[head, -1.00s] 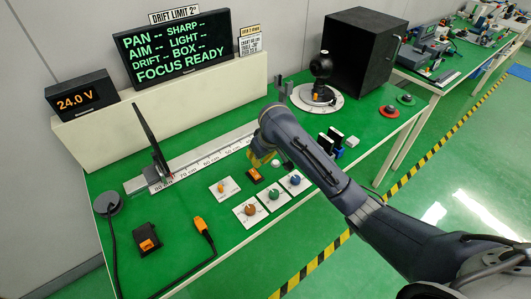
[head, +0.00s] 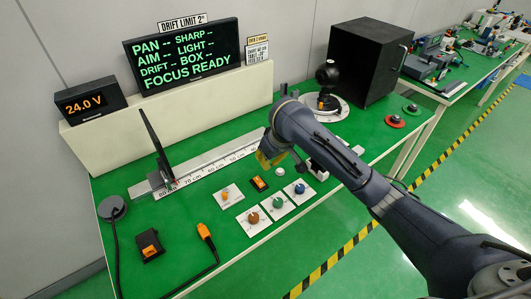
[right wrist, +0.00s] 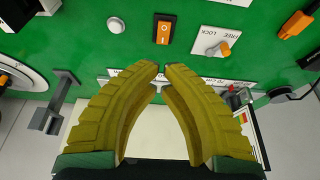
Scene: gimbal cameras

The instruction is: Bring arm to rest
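My right arm comes in from the lower right of the head view. Its gripper (head: 269,158), with yellow ribbed fingers, hangs over the green bench (head: 185,212) near the ruler rail (head: 212,163). In the right wrist view the two gripper fingers (right wrist: 162,68) arch together with their tips nearly touching. Nothing shows between them. The orange rocker switch (head: 259,183) is close by in the head view and lies just beyond the fingertips in the right wrist view (right wrist: 163,30). My left gripper is not in view.
Knob plates (head: 277,203) sit at the bench's front edge. A dark upright panel (head: 156,145) stands on the rail's left end. A black box (head: 362,62) and a round-based device (head: 327,75) stand at the back right. The display reads FOCUS READY (head: 185,55).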

